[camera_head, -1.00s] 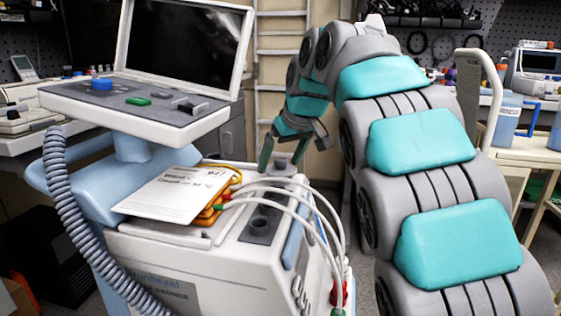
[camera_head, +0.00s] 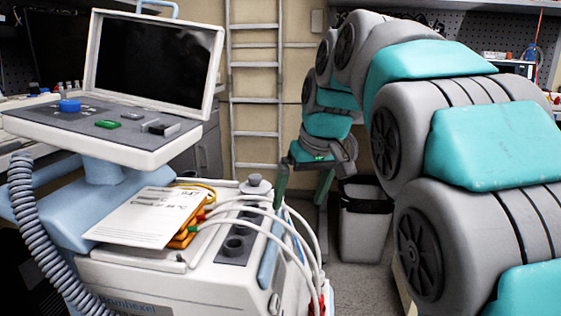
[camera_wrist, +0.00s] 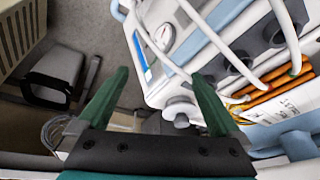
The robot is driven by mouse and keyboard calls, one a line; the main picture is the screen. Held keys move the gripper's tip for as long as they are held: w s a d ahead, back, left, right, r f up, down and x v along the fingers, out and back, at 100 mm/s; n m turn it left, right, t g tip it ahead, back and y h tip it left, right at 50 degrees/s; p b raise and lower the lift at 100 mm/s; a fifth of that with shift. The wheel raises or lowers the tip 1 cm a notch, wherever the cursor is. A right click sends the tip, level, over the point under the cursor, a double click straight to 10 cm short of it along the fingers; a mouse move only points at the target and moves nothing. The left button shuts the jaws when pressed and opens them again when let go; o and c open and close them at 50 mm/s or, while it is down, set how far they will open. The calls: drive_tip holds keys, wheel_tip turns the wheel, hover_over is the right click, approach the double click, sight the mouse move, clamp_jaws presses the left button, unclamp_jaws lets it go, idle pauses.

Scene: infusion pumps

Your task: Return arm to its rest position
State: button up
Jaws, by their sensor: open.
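My gripper (camera_head: 303,188) hangs from the grey and teal arm, to the right of the white medical machine (camera_head: 130,278). It is open and empty, its two green fingers spread apart. In the wrist view my gripper (camera_wrist: 160,76) shows wide fingers, with a grey knob (camera_wrist: 180,112) of the machine seen between them but not gripped. In the head view the grey knob (camera_head: 255,182) sits upright on the machine's top back corner, left of the fingers. My arm arches along the right side of the head view.
White hoses (camera_head: 300,235) loop off the machine's right side. A screen console (camera_head: 155,60) stands on its left, with a paper (camera_head: 150,217) beside it. A white bin (camera_head: 362,232) with a black rim stands behind my gripper. A ladder (camera_head: 255,85) leans at the wall.

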drive_tip(key=s+d+f+m+g+p, duration=0.1)
drive_tip(key=s+d+f, duration=0.2)
drive_tip(key=s+f, duration=0.4)
drive_tip(key=s+d+f+m+g+h+p, duration=0.1)
drive_tip(key=s+d+f, duration=0.3)
drive_tip(key=s, duration=1.1)
drive_tip(key=s+d+f+m+g+h, duration=0.1)
drive_tip(key=s+d+f+m+g, duration=0.1)
drive_tip(key=s+f, duration=0.8)
drive_tip(key=shift+s+d+g+p, duration=0.45)
drive_tip(key=shift+s+d, duration=0.2)
drive_tip(key=shift+d, duration=0.55)
drive_tip(key=shift+f, duration=0.1)
